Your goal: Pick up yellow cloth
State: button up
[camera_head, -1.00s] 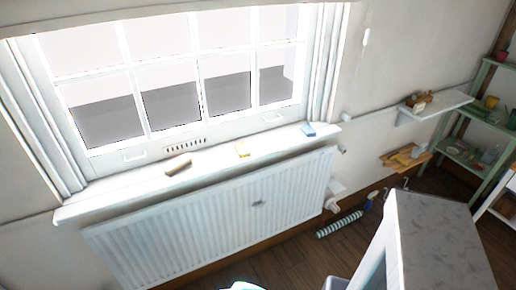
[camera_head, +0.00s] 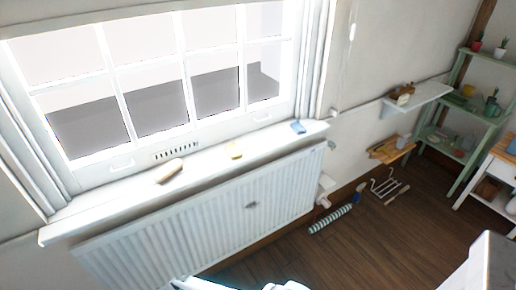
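A white and dark part at the bottom edge of the view seems to be my own arm, below the radiator. My gripper's fingers cannot be made out.
A white radiator (camera_head: 200,215) hangs under the sill. A wall shelf (camera_head: 420,98), a green plant rack (camera_head: 470,125) and a white-legged table (camera_head: 495,180) stand right. A striped roll (camera_head: 331,219) lies on the wooden floor. A pale-topped piece (camera_head: 487,262) is at lower right.

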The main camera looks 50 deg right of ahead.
aim_at(232, 150)
jog(key=u, duration=0.7)
jog(key=k, duration=0.1)
jog(key=z, duration=2.15)
jog(key=k, duration=0.95)
jog(key=u, duration=0.15)
jog(key=i, duration=0.7)
jog(key=z, duration=0.05)
